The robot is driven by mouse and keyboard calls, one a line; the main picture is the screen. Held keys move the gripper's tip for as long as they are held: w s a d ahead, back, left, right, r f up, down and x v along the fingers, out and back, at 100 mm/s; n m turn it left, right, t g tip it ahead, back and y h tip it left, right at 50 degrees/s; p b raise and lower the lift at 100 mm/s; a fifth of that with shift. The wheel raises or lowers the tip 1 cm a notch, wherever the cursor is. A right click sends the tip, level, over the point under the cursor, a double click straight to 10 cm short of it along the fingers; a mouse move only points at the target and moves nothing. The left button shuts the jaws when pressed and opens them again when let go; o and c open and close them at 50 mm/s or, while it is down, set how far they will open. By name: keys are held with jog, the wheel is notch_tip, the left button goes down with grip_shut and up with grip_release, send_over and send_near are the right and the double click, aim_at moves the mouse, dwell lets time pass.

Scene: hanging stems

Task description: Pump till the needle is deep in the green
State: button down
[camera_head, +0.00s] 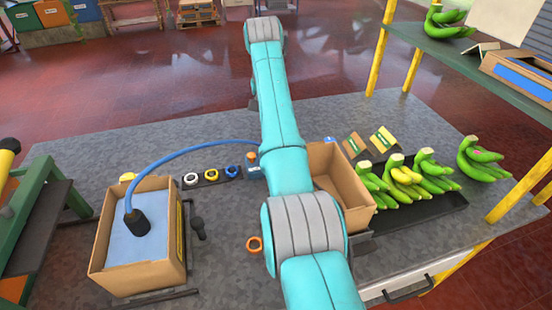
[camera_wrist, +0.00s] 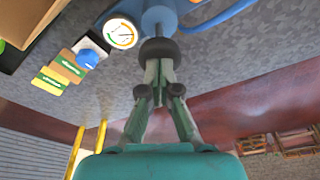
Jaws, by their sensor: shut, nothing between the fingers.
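In the wrist view, the blue pump (camera_wrist: 158,18) stands at the top with a black round knob (camera_wrist: 158,50) on its near end. My gripper (camera_wrist: 159,92) is shut and empty, its fingers pointing at the knob; its tips look close to or against it, and I cannot tell if they touch. Left of the pump is a round white gauge (camera_wrist: 121,33) with a coloured arc that includes green; its needle is too small to read. In the head view my arm hides my gripper and most of the pump; a blue hose (camera_head: 188,150) runs toward it.
A blue knob (camera_wrist: 88,57) on a white plate sits beside the gauge. A carton with a blue liner (camera_head: 105,240) and black nozzle (camera_head: 137,222) stands left. An open carton (camera_head: 345,185) and a black tray (camera_head: 425,208) of bananas lie right of my arm.

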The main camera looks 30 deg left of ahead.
jog(key=shift+f, duration=1.85)
jog(key=shift+r, duration=1.85)
jog(key=shift+f, duration=0.1)
dwell(0.9)
dwell(0.5)
